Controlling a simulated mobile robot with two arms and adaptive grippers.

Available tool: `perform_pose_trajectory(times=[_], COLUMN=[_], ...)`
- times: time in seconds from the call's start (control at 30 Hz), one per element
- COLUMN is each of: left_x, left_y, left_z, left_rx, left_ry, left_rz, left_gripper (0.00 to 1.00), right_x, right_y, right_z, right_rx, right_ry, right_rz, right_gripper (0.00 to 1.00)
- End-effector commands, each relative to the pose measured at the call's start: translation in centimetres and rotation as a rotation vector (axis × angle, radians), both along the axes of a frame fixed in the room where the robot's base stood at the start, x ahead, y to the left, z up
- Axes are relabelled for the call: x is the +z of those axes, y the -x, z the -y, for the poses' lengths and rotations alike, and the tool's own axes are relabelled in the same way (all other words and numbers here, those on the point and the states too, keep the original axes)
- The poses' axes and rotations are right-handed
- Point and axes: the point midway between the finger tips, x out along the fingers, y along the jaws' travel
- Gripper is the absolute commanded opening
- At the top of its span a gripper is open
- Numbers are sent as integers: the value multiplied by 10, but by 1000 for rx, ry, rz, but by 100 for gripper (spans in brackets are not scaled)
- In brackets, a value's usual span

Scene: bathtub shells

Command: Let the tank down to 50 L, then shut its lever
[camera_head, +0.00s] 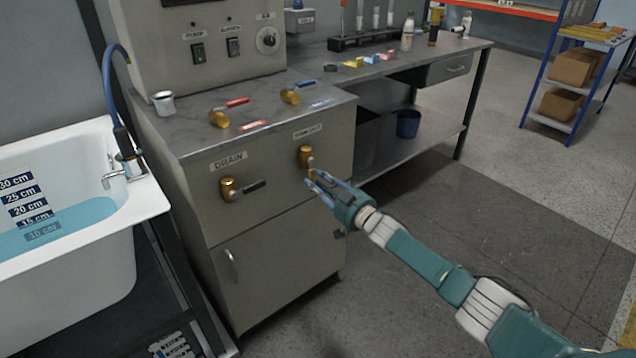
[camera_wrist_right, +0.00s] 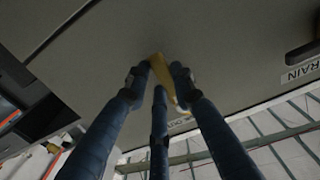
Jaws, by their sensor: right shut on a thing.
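The white tank (camera_head: 100,262) stands at the left and holds blue water (camera_head: 82,219). Its scale reads in centimetres; the waterline is near the 15 cm mark, and the 10 cm label is under water. On the grey cabinet's front, the brass DRAIN valve (camera_head: 228,188) has a dark lever (camera_head: 254,187) lying about level to the right. To its right is a second brass valve (camera_head: 305,155) with a label too small to read. My right gripper (camera_head: 315,181) is at this second valve, shut on its yellow lever, which also shows between the fingers in the wrist view (camera_wrist_right: 162,70). My left gripper is out of view.
Two brass valves with a red lever (camera_head: 237,102) and a blue lever (camera_head: 311,84) sit on the cabinet top. A white cup (camera_head: 163,103) stands at its left edge. A workbench (camera_head: 440,52) extends behind. The floor to the right is clear.

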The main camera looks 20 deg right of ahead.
Motion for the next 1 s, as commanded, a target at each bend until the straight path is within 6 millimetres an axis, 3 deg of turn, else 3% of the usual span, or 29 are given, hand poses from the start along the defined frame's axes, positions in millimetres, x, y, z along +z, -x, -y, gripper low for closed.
perform_pose_trajectory(times=[0.27,0.3,0.4,0.77,1.0], left_x=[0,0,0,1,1], left_y=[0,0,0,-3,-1], left_z=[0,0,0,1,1], left_rx=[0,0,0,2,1], left_ry=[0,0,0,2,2], left_rz=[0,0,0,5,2], left_gripper=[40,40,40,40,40], right_x=[-2,-2,-2,-1,-3], right_y=[1,1,1,3,32], right_z=[-1,-1,-1,1,11], right_rx=[0,0,1,0,1], right_ry=[-8,-8,-8,-5,-3], right_rz=[-6,-6,-5,-3,-4], right_gripper=[0,26,44,44,44])
